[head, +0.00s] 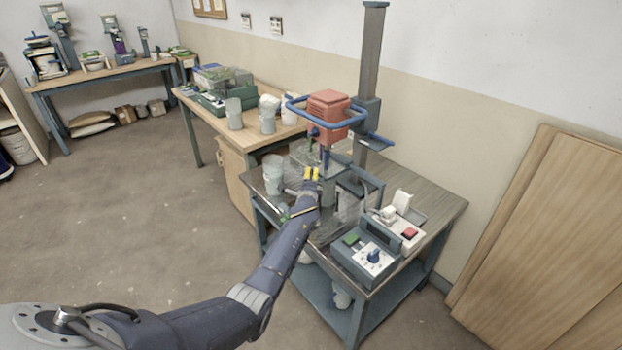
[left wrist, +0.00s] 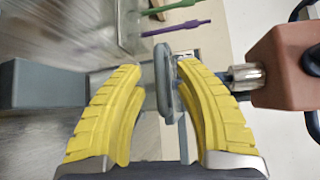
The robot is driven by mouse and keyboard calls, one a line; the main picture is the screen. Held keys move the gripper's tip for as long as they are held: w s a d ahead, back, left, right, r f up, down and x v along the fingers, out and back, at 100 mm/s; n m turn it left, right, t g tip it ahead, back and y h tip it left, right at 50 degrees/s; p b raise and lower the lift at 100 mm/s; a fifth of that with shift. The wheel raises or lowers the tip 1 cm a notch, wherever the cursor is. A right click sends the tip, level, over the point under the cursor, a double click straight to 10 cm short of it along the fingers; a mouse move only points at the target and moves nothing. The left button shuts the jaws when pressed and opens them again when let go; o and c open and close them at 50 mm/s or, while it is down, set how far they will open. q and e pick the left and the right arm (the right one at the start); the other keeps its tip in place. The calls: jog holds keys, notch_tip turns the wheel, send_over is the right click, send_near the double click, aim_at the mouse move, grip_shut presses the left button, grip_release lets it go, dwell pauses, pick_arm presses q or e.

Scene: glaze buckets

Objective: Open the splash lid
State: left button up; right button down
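The splash lid (head: 318,163) appears as a clear, greyish cover on the bench under the mixer; its outline is hard to make out. My left gripper (head: 311,174), with yellow fingers, is at its near side. In the left wrist view my left gripper (left wrist: 158,70) is open, its fingers apart. A grey loop-shaped handle (left wrist: 163,88) shows between the fingers, close to the right one; I cannot tell whether they touch. The red mixer head (head: 328,105) with a blue bar hangs above; it also shows in the left wrist view (left wrist: 284,66). My right gripper is not in view.
A control box (head: 367,256) with a knob stands at the bench's front right. A pale bucket (head: 273,174) stands left of the lid. The mixer column (head: 370,70) rises behind. A wooden table (head: 240,118) with containers is behind left. The floor at left is clear.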

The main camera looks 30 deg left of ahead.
pick_arm(q)
jog(key=shift+w, duration=0.25)
grip_shut()
dwell(0.7)
